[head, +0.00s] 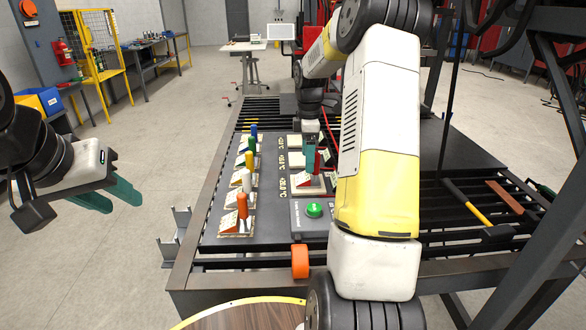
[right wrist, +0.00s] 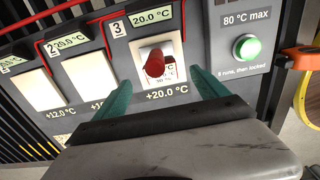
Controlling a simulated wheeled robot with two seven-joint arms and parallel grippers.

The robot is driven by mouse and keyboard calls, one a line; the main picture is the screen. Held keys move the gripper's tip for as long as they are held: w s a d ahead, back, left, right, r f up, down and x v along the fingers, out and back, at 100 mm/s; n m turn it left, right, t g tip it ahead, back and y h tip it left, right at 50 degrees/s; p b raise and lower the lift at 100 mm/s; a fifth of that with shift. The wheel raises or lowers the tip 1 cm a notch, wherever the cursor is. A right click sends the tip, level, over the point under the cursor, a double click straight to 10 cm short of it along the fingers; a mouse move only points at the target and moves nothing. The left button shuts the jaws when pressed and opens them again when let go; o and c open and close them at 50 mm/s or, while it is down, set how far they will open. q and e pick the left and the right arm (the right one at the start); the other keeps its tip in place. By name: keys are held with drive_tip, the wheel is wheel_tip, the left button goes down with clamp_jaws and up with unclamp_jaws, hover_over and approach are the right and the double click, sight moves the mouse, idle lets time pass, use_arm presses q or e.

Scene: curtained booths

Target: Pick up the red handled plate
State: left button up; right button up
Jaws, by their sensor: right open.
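The red handled plate (right wrist: 167,72) lies on the white pad marked 3, its red handle standing up. In the head view the plate (head: 309,179) is partly hidden by my gripper. My right gripper (right wrist: 161,79) is open. Its two green fingers are apart, one to each side of the handle in the right wrist view, with a gap to it. I cannot tell how far above the plate the tips are. My left gripper (head: 115,194) is open and empty at the far left, off the table over the floor.
Plates with orange (head: 242,206), white, yellow, green and blue handles stand in a row along the board's left side. A green button (head: 314,209) and an orange object (head: 300,261) are nearer me. A yellow-handled tool (head: 468,202) lies on the slats at right.

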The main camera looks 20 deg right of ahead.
drive_tip(key=f, duration=0.6)
drive_tip(key=shift+d, duration=0.35)
clamp_jaws()
